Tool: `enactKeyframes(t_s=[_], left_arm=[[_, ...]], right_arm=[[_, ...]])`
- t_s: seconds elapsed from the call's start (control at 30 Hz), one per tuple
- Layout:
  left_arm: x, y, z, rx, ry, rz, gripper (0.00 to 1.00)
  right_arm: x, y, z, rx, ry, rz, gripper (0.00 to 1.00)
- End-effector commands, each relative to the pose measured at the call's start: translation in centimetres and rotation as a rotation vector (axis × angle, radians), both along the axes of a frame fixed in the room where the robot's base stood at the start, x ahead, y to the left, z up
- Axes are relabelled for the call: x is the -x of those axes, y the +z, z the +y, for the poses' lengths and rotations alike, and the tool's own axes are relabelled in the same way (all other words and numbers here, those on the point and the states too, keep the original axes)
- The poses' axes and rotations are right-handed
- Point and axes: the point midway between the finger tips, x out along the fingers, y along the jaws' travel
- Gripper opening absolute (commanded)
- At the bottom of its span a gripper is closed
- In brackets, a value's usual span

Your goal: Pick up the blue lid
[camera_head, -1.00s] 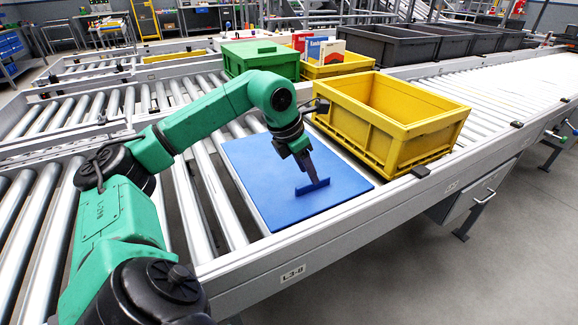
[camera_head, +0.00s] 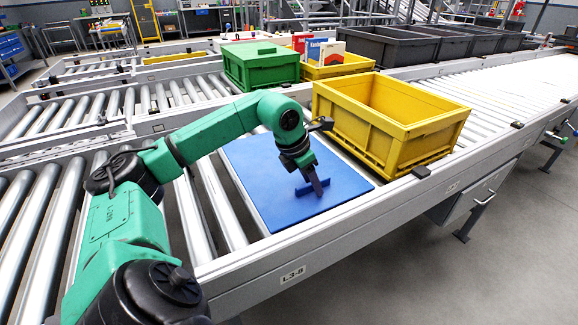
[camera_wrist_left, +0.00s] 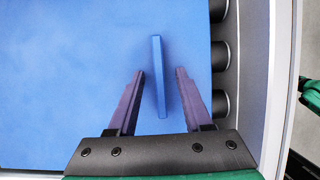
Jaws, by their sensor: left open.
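The blue lid (camera_head: 268,182) is a flat square panel lying on the roller conveyor, with a thin upright blue handle (camera_head: 300,189) on top. My left gripper (camera_head: 316,186) is low over the lid at this handle and covers part of it. In the left wrist view the lid (camera_wrist_left: 60,80) fills the left and middle. There my left gripper (camera_wrist_left: 160,72) is open and empty, with one finger on each side of the handle (camera_wrist_left: 159,85) and a gap to both. My right gripper is not in view.
A yellow crate (camera_head: 372,138), open on top, stands on the conveyor just right of the lid. A green crate (camera_head: 262,70) and a smaller yellow crate (camera_head: 345,66) with books stand behind. The conveyor's side rail (camera_head: 330,229) runs along the lid's near edge.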

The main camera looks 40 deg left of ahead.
Motion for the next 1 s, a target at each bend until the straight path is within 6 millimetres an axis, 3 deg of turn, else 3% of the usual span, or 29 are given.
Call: enactKeyframes(t_s=[0.07, 0.13, 0.2, 0.23, 1.0], left_arm=[[0.01, 0.01, 0.0, 0.0, 0.0, 0.0, 0.5], [0.01, 0.01, 0.01, 0.0, 0.0, 0.0, 0.31], [0.01, 0.01, 0.01, 0.0, 0.0, 0.0, 0.04], [0.01, 0.01, 0.01, 0.0, 0.0, 0.0, 0.0], [0.01, 0.03, 0.02, 0.0, 0.0, 0.0, 0.0]], right_arm=[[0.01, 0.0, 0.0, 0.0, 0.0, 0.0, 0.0], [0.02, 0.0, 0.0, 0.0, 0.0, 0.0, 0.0], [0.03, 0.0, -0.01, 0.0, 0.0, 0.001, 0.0], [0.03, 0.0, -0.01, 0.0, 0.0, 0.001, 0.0], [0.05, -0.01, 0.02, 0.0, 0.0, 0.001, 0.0]])
